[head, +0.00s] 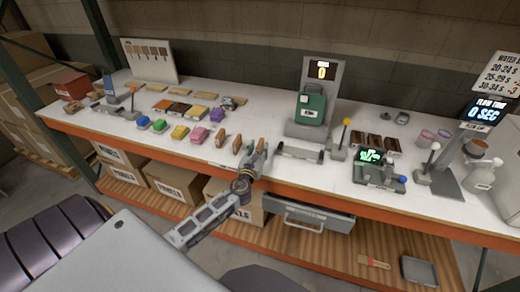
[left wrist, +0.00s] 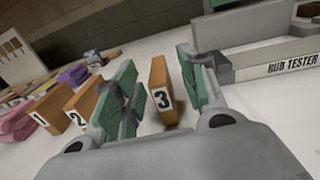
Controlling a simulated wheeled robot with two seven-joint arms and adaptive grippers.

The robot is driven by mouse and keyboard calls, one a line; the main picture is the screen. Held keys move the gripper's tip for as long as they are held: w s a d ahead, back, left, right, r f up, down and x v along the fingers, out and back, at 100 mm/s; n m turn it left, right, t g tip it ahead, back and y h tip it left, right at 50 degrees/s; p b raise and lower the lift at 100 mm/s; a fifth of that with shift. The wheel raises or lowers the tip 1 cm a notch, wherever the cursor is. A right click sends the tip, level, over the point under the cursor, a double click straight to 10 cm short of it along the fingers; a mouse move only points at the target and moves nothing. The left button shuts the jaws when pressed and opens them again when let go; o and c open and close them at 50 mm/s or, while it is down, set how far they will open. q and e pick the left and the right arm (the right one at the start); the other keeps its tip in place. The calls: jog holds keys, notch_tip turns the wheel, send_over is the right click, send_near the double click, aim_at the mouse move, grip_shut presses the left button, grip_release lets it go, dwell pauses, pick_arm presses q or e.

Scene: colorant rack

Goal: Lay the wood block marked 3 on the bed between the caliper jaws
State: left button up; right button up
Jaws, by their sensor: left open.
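The wood block marked 3 (left wrist: 159,85) stands upright on the white bench top in the left wrist view. My left gripper (left wrist: 158,92) is open, with one green-padded finger on each side of this block. Slim gaps show between the pads and the block. In the head view, my left gripper (head: 257,153) reaches the bench's front edge and largely hides the block. A low dark device with a green lit display (head: 370,156) sits to the right; it looks like the caliper, but its jaws and bed are too small to make out.
Blocks marked 1 (left wrist: 46,108) and 2 (left wrist: 82,104) stand left of block 3. The rub tester (left wrist: 290,62) is close on the right. A green machine (head: 311,108) stands behind it. A yellow-knobbed lever (head: 341,146) stands between the rub tester and the display device.

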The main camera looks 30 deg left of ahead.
aim_at(262, 139)
pick_arm(q)
jog(key=shift+w, duration=0.1)
jog(key=shift+x, duration=2.5)
jog(key=shift+a+f, duration=0.1)
jog(key=shift+a, duration=0.05)
grip_shut()
